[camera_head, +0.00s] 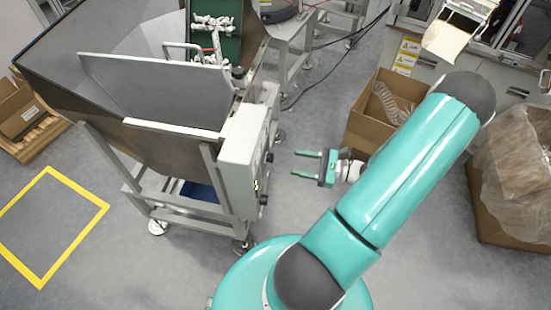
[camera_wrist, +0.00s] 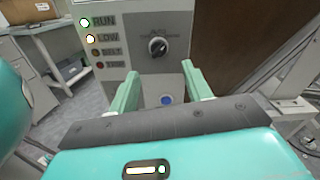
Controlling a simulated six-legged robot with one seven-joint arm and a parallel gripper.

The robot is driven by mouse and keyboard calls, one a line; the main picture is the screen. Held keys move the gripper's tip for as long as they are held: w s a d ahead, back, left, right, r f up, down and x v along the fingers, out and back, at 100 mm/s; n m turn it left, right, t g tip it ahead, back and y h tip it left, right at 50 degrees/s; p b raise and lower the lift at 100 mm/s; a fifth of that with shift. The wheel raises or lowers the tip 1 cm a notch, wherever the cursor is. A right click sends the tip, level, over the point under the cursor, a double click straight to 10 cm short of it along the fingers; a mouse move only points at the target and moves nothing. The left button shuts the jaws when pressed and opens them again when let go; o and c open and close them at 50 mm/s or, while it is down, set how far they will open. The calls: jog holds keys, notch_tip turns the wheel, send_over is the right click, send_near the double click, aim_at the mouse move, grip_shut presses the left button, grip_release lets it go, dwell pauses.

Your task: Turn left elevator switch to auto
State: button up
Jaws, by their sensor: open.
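The elevator's grey control box (camera_head: 243,160) is mounted on the right side of the hopper machine (camera_head: 160,110). In the wrist view its panel (camera_wrist: 150,22) faces me. A black rotary switch (camera_wrist: 157,46) is at the panel's upper middle; its marked labels are too small to read. A blue button (camera_wrist: 167,99) sits below it. Lamps beside the words RUN (camera_wrist: 85,22) and LOW (camera_wrist: 90,39) are lit white and yellowish. My gripper (camera_head: 302,163) is open and empty, right of the box and pointing at it. Its fingers (camera_wrist: 165,84) frame the blue button in the wrist view, apart from the switch.
A yellow floor square (camera_head: 86,228) lies at left. The floor between the box and my gripper is clear.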

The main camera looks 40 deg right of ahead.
aim_at(269, 158)
jog(key=x, duration=0.7)
jog(key=shift+w+a, duration=0.2)
jog(key=shift+a, duration=0.05)
jog(key=c, duration=0.9)
